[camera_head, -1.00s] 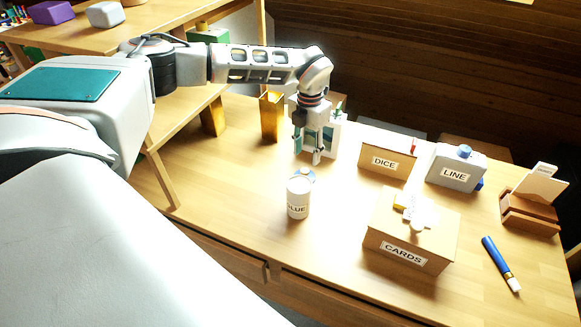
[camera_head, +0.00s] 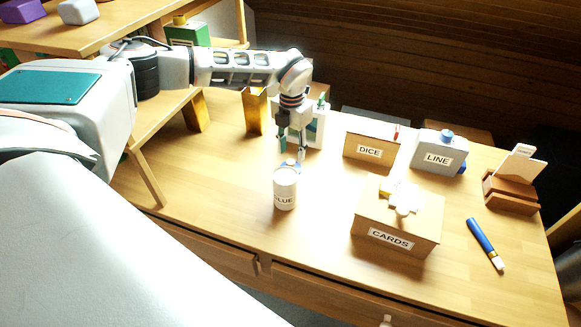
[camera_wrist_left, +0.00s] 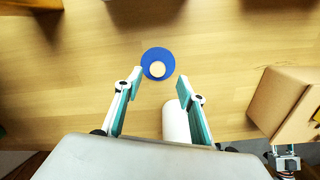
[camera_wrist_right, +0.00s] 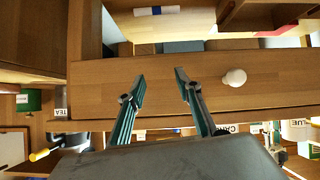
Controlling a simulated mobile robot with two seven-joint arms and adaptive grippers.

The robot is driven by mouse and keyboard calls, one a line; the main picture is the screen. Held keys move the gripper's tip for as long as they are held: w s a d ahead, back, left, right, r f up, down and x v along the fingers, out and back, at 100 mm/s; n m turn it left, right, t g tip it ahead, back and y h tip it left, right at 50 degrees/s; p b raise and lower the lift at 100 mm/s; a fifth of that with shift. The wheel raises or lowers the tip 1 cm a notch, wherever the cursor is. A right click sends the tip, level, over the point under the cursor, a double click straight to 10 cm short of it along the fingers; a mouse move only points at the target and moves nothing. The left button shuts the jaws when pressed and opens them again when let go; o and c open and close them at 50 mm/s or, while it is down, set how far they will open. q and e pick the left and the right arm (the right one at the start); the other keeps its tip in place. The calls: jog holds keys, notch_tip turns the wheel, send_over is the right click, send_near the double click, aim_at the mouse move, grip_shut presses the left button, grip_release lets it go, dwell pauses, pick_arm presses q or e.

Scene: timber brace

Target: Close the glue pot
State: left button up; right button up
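The glue pot (camera_head: 285,192) is a white cylinder labelled GLUE, upright on the table. It shows in the left wrist view (camera_wrist_left: 175,122), partly hidden by a finger. A round blue lid with a pale knob (camera_wrist_left: 157,64) lies on the wood beside the pot; in the head view the lid (camera_head: 291,164) shows just behind the pot. My left gripper (camera_wrist_left: 158,82) is open and empty above the table, pointing down, with the lid ahead between its fingertips. My right gripper (camera_wrist_right: 159,76) is open and empty, facing a wooden drawer front, outside the head view.
The CARDS box (camera_head: 398,225) stands right of the pot, with the DICE box (camera_head: 370,150) and grey LINE container (camera_head: 438,153) behind. A white and green container (camera_head: 312,132) stands close behind my left gripper. A blue marker (camera_head: 482,238) lies far right. Table left of the pot is clear.

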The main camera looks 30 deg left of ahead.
aim_at(291, 161)
pick_arm(q)
jog(key=f, duration=0.5)
jog(key=shift+w+a, duration=0.15)
jog(key=shift+a, duration=0.1)
jog(key=shift+c, duration=0.5)
jog(key=c, duration=0.9)
